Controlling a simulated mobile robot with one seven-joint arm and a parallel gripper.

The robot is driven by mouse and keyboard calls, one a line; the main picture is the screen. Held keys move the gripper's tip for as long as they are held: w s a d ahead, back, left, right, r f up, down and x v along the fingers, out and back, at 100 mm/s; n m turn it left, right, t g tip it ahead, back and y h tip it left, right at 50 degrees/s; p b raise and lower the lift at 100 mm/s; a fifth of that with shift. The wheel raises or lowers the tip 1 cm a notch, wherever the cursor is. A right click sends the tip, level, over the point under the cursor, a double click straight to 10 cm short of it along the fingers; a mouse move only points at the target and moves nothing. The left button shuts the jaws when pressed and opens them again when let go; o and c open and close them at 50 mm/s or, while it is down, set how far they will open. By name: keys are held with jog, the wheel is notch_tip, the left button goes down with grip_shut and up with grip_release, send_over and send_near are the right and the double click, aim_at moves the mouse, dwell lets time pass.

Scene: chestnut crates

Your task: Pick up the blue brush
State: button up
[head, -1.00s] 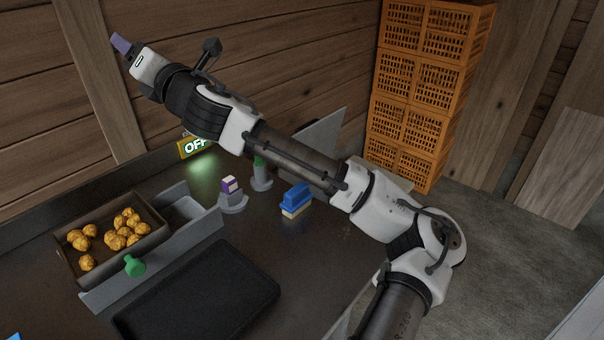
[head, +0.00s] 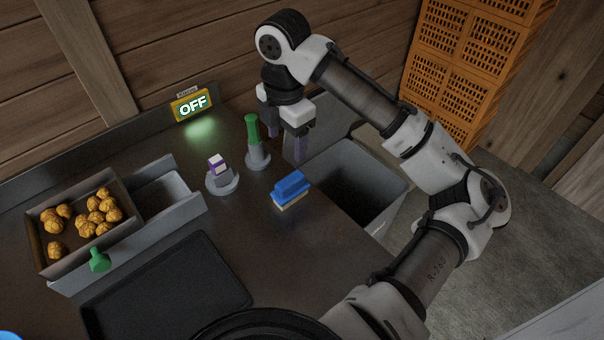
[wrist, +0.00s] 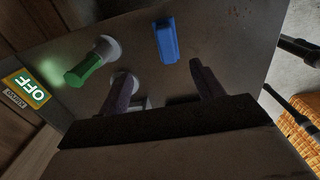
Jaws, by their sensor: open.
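The blue brush (head: 290,186) has a blue top and pale bristles and rests on the dark table near its right edge. It also shows in the wrist view (wrist: 166,40), ahead of the fingertips. My gripper (head: 286,140) points down, with its purple fingers spread and empty. It is above the back right of the table, behind the brush and apart from it. In the wrist view the two fingers of my gripper (wrist: 160,85) are apart, with the brush beyond them.
A green-handled tool (head: 253,135) stands in a grey holder close left of my gripper. A purple-and-white item (head: 217,167) sits in another holder. A crate (head: 40,255) of chestnuts, a black tray (head: 205,262), an OFF sign (head: 192,105) and a grey bin (head: 393,196) surround the area.

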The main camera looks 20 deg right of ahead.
aim_at(290, 179)
jog(key=f, duration=0.5)
jog(key=f+p, duration=0.1)
jog(key=f, duration=0.2)
jog(key=shift+s+d+f, duration=0.1)
jog(key=shift+s+f, duration=0.1)
jog(key=shift+s, duration=0.2)
jog(key=shift+f+p, duration=0.85)
jog(key=shift+f, duration=1.85)
jog(key=c, duration=1.1)
